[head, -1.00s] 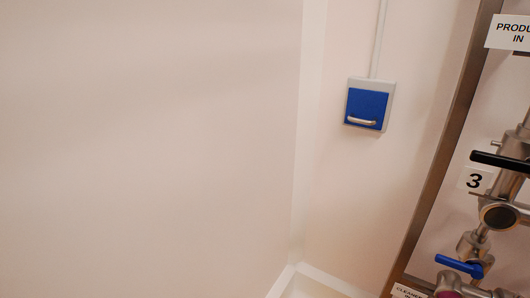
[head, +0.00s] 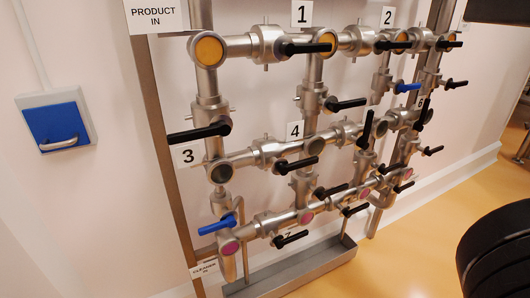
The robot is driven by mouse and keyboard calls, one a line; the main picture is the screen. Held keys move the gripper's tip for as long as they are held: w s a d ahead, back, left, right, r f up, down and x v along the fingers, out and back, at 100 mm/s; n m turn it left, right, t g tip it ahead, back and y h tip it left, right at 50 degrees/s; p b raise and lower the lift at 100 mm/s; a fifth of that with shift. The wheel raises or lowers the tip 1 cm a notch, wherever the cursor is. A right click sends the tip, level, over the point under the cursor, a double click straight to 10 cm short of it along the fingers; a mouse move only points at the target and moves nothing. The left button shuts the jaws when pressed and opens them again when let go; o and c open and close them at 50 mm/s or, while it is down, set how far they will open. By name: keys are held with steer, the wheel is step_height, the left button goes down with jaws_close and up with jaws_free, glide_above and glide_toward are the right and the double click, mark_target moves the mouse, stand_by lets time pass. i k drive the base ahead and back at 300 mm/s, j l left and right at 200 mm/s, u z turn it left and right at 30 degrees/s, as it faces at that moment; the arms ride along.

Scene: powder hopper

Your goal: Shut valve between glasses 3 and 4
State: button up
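The steel pipe rack fills the middle of the head view. The dark round glass 3 (head: 220,173) sits right of and below the "3" label (head: 187,155). The grey round glass 4 (head: 309,146) is just right of and below the "4" label (head: 294,130). The steel valve body (head: 264,155) lies on the pipe between them. Its black lever (head: 297,165) points right, roughly along that pipe, and ends below glass 4. My gripper is not in view.
A black lever (head: 198,133) sticks out left above glass 3, and a blue lever (head: 218,224) sits below it. Several other levers crowd the rack. A steel trough (head: 300,268) runs along its foot. Orange floor (head: 400,250) is open at the right. A blue wall box (head: 62,136) hangs left.

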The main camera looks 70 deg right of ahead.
mark_target(283, 169)
steer(key=z, duration=1.2)
